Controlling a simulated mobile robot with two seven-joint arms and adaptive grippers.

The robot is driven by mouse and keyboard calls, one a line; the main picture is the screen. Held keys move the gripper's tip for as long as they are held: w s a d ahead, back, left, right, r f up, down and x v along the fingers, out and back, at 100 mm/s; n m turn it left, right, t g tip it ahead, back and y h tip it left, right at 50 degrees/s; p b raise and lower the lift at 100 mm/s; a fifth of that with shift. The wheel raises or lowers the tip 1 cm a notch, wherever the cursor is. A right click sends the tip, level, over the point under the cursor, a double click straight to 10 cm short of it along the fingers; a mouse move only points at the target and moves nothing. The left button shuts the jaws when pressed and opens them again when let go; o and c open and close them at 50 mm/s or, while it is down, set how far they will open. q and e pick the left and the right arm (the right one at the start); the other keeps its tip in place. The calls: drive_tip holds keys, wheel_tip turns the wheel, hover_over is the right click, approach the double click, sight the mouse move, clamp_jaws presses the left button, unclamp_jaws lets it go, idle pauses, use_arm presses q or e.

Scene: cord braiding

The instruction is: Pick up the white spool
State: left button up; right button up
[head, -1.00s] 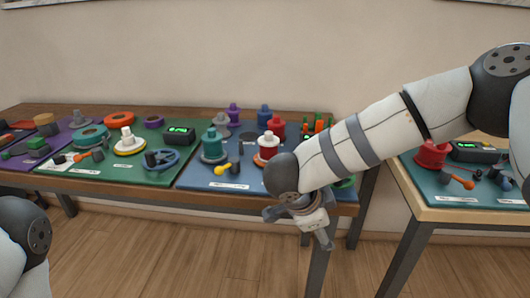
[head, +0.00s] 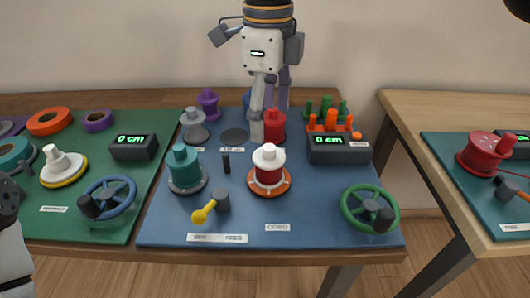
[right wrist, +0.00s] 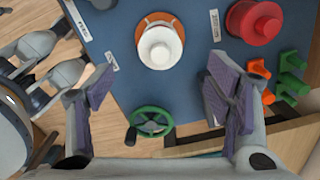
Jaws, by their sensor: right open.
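A white-topped spool (head: 268,156) wound with dark red stands upright on an orange base on the blue mat (head: 310,222). In the right wrist view this spool (right wrist: 160,42) shows from above, beyond the fingertips and about midway between them. Another white spool (head: 62,163) stands on a yellow-rimmed base on the green mat. My right gripper (head: 268,110) is open and empty, fingers down, above the back of the blue mat, behind the red-wound spool in the head view. Its spread purple-padded fingers (right wrist: 160,100) touch nothing I can make out. My left gripper is not in view.
A red spool (head: 273,126) and a black counter box (head: 338,150) stand close by. A teal spool (head: 185,168), a yellow-handled crank (head: 212,206) and a green handwheel (head: 370,210) surround the red-wound spool. A gap separates the second table (head: 460,110) at right.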

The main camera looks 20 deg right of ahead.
sight(269, 147)
wheel_tip(269, 147, down, 9)
drive_tip(key=shift+s+d+r, duration=0.1)
drive_tip(key=shift+d+r, duration=0.05)
drive_tip(key=shift+r, duration=0.05)
drive_tip(key=c, duration=1.2)
